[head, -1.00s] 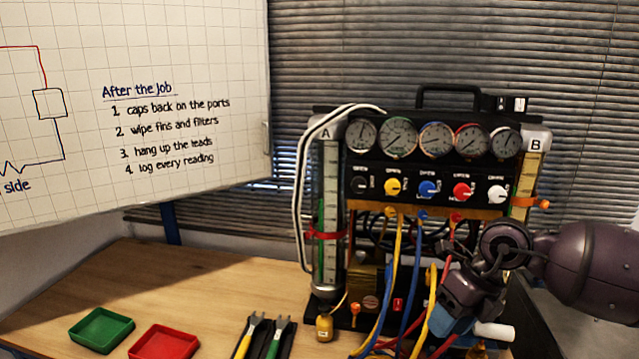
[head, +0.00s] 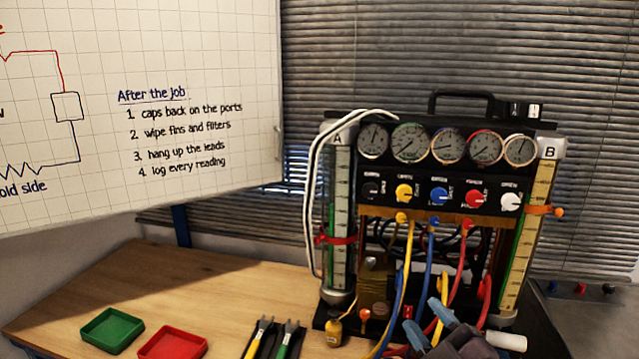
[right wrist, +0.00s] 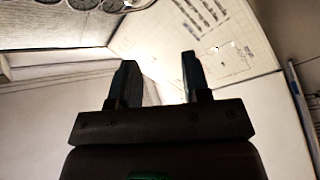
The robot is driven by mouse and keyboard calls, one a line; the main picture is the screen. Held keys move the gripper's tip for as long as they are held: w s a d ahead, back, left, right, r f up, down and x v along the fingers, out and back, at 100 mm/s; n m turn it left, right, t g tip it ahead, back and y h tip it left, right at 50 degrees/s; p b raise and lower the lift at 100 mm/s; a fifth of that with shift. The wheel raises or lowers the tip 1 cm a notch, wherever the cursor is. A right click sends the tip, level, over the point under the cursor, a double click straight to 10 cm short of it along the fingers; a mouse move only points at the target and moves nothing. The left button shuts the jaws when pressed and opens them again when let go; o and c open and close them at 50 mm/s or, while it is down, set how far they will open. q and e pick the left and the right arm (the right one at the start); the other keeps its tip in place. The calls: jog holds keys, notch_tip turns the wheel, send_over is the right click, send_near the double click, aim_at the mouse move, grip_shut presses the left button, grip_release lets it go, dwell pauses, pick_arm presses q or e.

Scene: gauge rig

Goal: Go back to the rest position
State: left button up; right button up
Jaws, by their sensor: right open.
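My right gripper (head: 424,324) is low in the head view, in front of the gauge rig's hoses, with its blue-grey fingers apart. In the right wrist view its two dark fingers (right wrist: 158,80) stand apart with nothing between them. The gauge rig (head: 440,190) stands on the wooden bench (head: 215,285), with a row of round gauges above coloured knobs. Yellow, blue and red hoses hang from its front. The gripper hides part of the lower hoses. My left gripper does not show in either view.
A green tray (head: 112,330) and a red tray (head: 172,345) sit on the bench at left. A whiteboard (head: 140,90) hangs behind at left. The bench's left rear is clear.

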jog(key=s+d+f+m+g+h, duration=0.3)
jog(key=s+d+f+m+h, duration=0.1)
jog(key=d+f+m+h, duration=0.35)
jog(key=s+d+f+m+g+h, duration=0.1)
jog(key=s+d+f+m+g, duration=0.15)
jog(key=s+f+g, duration=0.6)
jog(key=s+d+f+m+g, duration=0.1)
jog(key=s+f+m+g, duration=0.4)
jog(key=s, duration=0.6)
jog(key=w+f+n+t, duration=0.1)
jog(key=w+f+t, duration=0.6)
jog(key=f+t, duration=0.2)
jog(key=shift+w+f+n, duration=0.25)
jog(key=shift+f+n, duration=0.05)
jog(key=shift+f, duration=0.5)
